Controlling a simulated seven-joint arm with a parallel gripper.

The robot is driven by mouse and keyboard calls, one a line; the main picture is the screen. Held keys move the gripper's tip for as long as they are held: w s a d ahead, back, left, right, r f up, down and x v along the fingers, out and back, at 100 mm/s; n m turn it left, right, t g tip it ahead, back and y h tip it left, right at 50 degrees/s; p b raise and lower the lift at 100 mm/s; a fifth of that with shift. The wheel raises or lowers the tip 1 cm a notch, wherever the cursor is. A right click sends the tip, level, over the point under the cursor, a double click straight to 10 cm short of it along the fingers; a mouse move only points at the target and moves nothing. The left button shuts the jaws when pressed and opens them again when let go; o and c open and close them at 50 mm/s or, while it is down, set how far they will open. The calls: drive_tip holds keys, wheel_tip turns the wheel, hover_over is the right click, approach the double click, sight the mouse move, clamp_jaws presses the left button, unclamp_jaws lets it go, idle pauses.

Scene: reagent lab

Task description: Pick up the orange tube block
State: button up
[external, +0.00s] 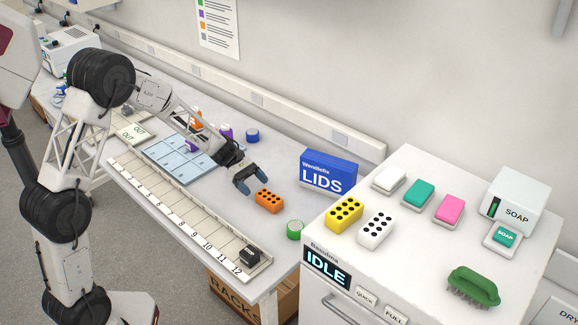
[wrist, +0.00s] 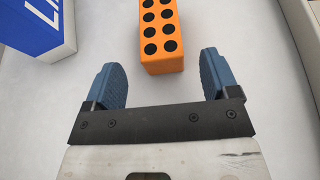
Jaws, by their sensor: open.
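The orange tube block (external: 269,201) is a small orange box with black round holes on top. It lies on the white bench, left of the green-topped cap and in front of the blue LIDS box. My gripper (external: 247,182) is just to its upper left in the external view, above the bench. In the wrist view the orange tube block (wrist: 161,35) is ahead of my gripper (wrist: 160,78), roughly centred between the two blue fingers but beyond their tips. My gripper is open and empty. The block's far end is cut off by the top of the wrist view.
The blue LIDS box (external: 329,174) stands behind the block; it also shows in the wrist view (wrist: 38,25). A green cap (external: 295,229) is at the right. A numbered rack (external: 180,215) runs along the front edge. Yellow (external: 344,214) and white (external: 376,228) blocks sit on the machine.

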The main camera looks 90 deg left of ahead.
sight(262, 192)
drive_tip(key=shift+x, duration=2.6)
drive_tip(key=c, duration=1.1)
drive_tip(key=shift+r, duration=0.2)
wheel_tip(262, 192, up, 10)
drive_tip(key=shift+f, duration=0.15)
